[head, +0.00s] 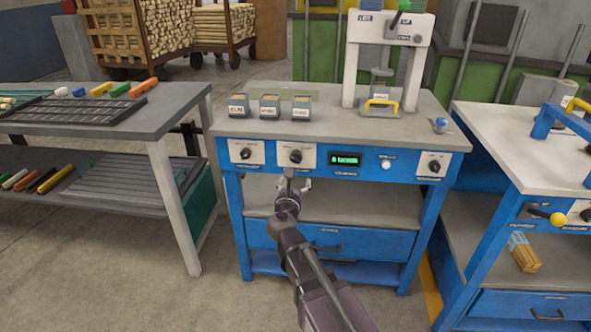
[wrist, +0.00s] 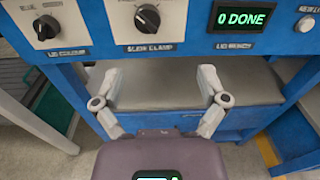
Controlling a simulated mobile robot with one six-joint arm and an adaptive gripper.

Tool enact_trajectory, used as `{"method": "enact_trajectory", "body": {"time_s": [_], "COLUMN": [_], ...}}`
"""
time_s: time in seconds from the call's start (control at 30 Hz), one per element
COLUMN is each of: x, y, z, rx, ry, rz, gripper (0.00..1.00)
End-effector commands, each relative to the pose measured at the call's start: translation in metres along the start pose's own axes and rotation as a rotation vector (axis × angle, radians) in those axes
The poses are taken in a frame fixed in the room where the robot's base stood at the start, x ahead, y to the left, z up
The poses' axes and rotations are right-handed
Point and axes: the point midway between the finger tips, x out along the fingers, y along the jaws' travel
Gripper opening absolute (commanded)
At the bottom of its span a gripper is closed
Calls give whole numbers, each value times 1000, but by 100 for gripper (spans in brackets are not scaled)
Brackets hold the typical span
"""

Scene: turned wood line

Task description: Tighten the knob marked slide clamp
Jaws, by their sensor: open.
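The knob marked slide clamp (wrist: 147,18) is a black round knob with a white pointer on a white plate, at the top of the wrist view. It also shows on the blue bench front in the head view (head: 296,156). My gripper (wrist: 156,78) is open and empty, with its fingers spread below the knob's plate and apart from the knob. In the head view my gripper (head: 291,183) is just under that plate. The pointer's exact setting is hard to read.
Another black knob (wrist: 46,27) sits to the left. A green display (wrist: 240,18) reading "0 DONE" and a white button (wrist: 306,23) are to the right. A third knob (head: 434,165) is farther right. A shelf (head: 330,208) lies below the panel.

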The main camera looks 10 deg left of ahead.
Motion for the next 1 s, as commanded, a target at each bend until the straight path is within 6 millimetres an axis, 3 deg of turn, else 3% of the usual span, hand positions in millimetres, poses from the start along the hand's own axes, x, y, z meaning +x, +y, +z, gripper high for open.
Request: {"method": "enact_trajectory", "body": {"time_s": [0.17, 0.63, 1.0], "x": [-3, 0, 33], "y": [15, 15, 18], "z": [-5, -4, -3], "rx": [-78, -81, -80], "ry": [-25, -25, -25], "rz": [38, 39, 38], "gripper": [93, 93, 93]}}
